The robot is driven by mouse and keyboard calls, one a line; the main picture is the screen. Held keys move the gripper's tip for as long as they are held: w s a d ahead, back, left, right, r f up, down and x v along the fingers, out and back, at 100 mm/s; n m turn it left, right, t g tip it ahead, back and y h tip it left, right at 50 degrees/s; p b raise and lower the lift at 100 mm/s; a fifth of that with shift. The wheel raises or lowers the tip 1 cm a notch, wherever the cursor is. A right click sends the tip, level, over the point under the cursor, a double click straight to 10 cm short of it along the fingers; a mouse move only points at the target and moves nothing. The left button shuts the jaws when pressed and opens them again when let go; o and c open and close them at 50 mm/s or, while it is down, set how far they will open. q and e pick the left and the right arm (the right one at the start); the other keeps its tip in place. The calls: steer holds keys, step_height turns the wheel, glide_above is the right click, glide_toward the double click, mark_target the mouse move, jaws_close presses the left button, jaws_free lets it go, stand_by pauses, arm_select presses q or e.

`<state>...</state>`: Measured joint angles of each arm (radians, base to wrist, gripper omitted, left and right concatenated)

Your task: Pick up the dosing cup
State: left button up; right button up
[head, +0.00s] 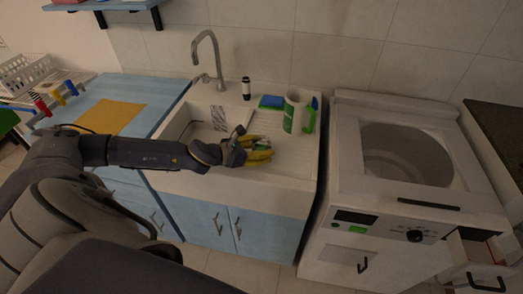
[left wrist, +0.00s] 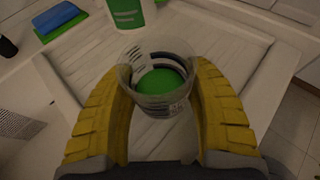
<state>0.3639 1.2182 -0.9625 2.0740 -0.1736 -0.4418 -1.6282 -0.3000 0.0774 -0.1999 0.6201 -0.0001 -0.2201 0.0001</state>
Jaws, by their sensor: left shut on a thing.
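The dosing cup (left wrist: 160,80) is a clear cup with dark printed marks, and green shows in it. In the left wrist view it sits between the two yellow fingers of my left gripper (left wrist: 160,100), which are shut on its sides. In the head view my left gripper (head: 258,148) is over the ribbed drainboard right of the sink basin, and its fingers mostly hide the cup. I cannot tell whether the cup touches the board. My right gripper is in neither view.
A white detergent bottle (head: 291,112) with green parts stands behind the gripper, beside a blue and green sponge (head: 271,102). A small dark-and-white bottle (head: 246,89) and the faucet (head: 208,55) stand at the back. A washing machine (head: 350,190) with an open drawer (head: 470,258) is at the right.

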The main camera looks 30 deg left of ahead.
arm_select(q)
step_height(320, 180, up, 19)
steer(key=shift+f, duration=0.15)
stand_by(1.2)
